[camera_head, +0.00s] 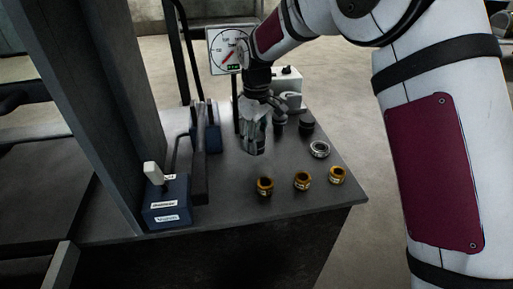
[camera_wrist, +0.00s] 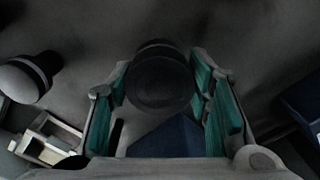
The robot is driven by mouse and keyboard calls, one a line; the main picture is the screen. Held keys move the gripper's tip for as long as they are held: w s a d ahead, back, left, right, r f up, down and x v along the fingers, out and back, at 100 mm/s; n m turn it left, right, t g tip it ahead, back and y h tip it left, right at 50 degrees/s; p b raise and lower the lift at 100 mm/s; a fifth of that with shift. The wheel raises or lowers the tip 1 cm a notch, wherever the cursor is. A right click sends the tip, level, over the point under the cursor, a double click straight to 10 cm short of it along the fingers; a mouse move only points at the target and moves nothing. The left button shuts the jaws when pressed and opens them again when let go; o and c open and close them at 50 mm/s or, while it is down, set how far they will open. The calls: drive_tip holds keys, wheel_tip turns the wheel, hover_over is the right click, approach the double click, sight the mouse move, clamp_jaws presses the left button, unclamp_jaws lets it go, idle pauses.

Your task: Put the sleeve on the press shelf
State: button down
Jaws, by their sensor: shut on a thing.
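My gripper (camera_head: 254,148) hangs above the grey press shelf (camera_head: 225,205), behind the brass rings. In the wrist view my gripper (camera_wrist: 162,100) is shut on a dark round piece (camera_wrist: 160,82), between green-padded fingers. Its face looks round and flat; I cannot tell if it is the sleeve. Three brass rings stand near the shelf's front edge: a left one (camera_head: 265,186), a middle one (camera_head: 302,180) and a right one (camera_head: 337,175). A silver ring (camera_head: 320,149) stands behind them. My fingers hide the held piece in the head view.
A blue box with a white lever (camera_head: 167,200) stands at the shelf's left. A dial gauge (camera_head: 229,50) stands behind my gripper. A dark short cylinder (camera_head: 306,124) stands at the right rear. The shelf between the blue box and the left brass ring is clear.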

drive_tip(key=shift+s+f, duration=0.1)
drive_tip(key=shift+f, duration=1.55)
drive_tip(key=shift+f, duration=0.2)
drive_tip(key=c, duration=0.8)
unclamp_jaws()
wheel_tip(320, 180, up, 8)
drive_tip(key=shift+f, duration=0.1)
drive_tip(key=shift+s, duration=0.1)
